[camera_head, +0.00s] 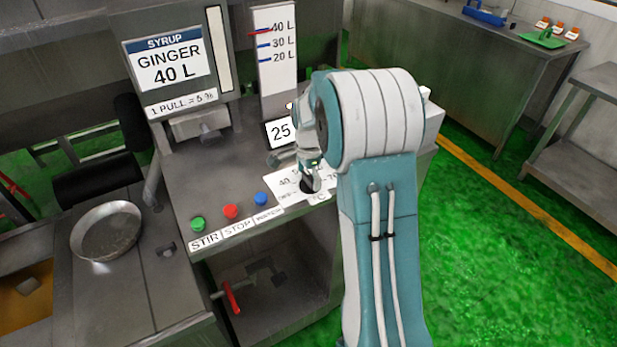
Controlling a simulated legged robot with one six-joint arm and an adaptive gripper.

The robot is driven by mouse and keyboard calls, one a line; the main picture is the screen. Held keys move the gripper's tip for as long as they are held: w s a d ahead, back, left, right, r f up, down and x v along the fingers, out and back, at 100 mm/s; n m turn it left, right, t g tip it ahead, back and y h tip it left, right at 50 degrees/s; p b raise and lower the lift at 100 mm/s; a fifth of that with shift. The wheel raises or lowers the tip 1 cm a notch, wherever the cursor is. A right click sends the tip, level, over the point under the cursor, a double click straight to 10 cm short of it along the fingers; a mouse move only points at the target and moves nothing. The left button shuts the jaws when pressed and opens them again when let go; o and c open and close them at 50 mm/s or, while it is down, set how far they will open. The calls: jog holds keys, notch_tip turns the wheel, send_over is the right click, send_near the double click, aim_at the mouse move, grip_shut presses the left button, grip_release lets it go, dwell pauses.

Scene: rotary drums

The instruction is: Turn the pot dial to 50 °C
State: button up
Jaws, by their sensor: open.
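The pot dial is a dark round knob (308,185) on a white scale plate (285,181) near the front right of the steel worktop. On the plate I can read "40", part of a "70" and "°C". My gripper (307,170) is at the dial, over the plate, and is open. It hides part of the dial and scale, so I cannot tell where the pointer stands or whether the fingers touch the knob. A small display (280,131) behind it reads "25"; my arm covers its right side.
Green (198,223), red (230,211) and blue (261,198) buttons sit left of the dial, with STIR and STOP labels. A syrup panel (168,62) and a level gauge (276,50) stand behind. A round pan (106,231) is at left. Green floor at right is open.

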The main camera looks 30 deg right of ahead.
aim_at(308, 175)
jog(key=shift+r, duration=0.1)
notch_tip(308, 175, up, 12)
dwell(0.5)
jog(key=s+a+r+n+t, duration=0.1)
jog(key=s+a+r+n, duration=0.3)
jog(key=s+a, duration=0.15)
jog(key=s+a+r+n+t, duration=0.2)
jog(key=s+a+r+n, duration=0.25)
jog(key=s, duration=0.25)
jog(key=s+a+f+n+t, duration=0.1)
jog(key=s+a+n, duration=0.1)
jog(key=s+n, duration=0.2)
jog(key=s+a+f+n+t, duration=0.1)
jog(key=s+a+f+n, duration=0.1)
jog(key=s+n, duration=0.3)
jog(key=s, duration=0.4)
jog(key=shift+s+a+f+t, duration=0.15)
jog(key=shift+s+a+t, duration=0.15)
